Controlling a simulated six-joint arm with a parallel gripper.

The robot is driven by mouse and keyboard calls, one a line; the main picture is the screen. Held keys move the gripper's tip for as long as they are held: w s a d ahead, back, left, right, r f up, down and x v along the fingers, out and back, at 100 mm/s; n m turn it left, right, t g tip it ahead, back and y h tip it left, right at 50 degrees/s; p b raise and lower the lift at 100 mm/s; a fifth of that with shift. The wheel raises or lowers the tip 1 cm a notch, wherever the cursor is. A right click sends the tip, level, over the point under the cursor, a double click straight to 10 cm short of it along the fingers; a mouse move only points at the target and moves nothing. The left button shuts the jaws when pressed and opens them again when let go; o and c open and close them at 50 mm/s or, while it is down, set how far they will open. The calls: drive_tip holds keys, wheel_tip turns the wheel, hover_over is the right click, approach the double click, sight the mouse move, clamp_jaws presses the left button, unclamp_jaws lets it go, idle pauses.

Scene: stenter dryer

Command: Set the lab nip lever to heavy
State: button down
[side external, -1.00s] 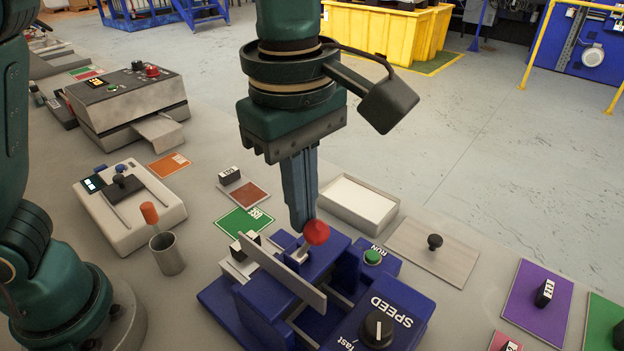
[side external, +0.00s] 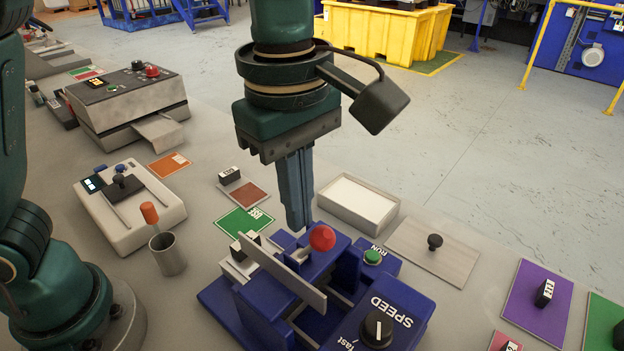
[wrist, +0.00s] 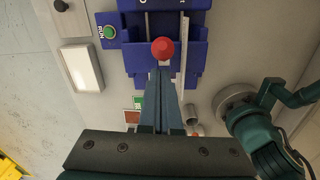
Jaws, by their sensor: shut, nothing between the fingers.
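The lab nip is a blue machine (side external: 224,312) on the bench with a red-ball lever (side external: 321,238) on top. In the wrist view the red ball (wrist: 162,48) is just beyond the fingertips, over the blue body (wrist: 137,62). My gripper (side external: 299,226) is shut and empty, pointing down beside the lever, to the left of the ball. In the wrist view my gripper (wrist: 161,74) ends very close to the ball; I cannot tell whether it touches. No lever position marking is legible.
A metal plate (side external: 290,276) stands across the nip's front. A speed knob (side external: 377,329) and green RUN button (side external: 372,257) are to the right. A shallow white tray (side external: 357,202) is behind. A metal cup (side external: 168,255) with an orange-handled tool stands left.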

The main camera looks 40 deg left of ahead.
sight(299, 252)
drive_tip(key=a+r+n, duration=0.1)
drive_tip(key=a+r, duration=0.3)
drive_tip(key=r, duration=0.4)
drive_tip(key=s+a+m+t, duration=0.2)
drive_tip(key=s+a, duration=0.1)
drive_tip(key=a, duration=0.3)
drive_tip(key=s+a+f+m+t, duration=0.1)
drive_tip(key=s+a+f+m, duration=0.1)
drive_tip(key=f+m, duration=0.3)
drive_tip(key=s+a+f+m+t, duration=0.2)
drive_tip(key=f+m, duration=0.3)
drive_tip(key=m, duration=0.5)
drive_tip(key=shift+a+m, duration=0.3)
drive_tip(key=shift+a, duration=0.05)
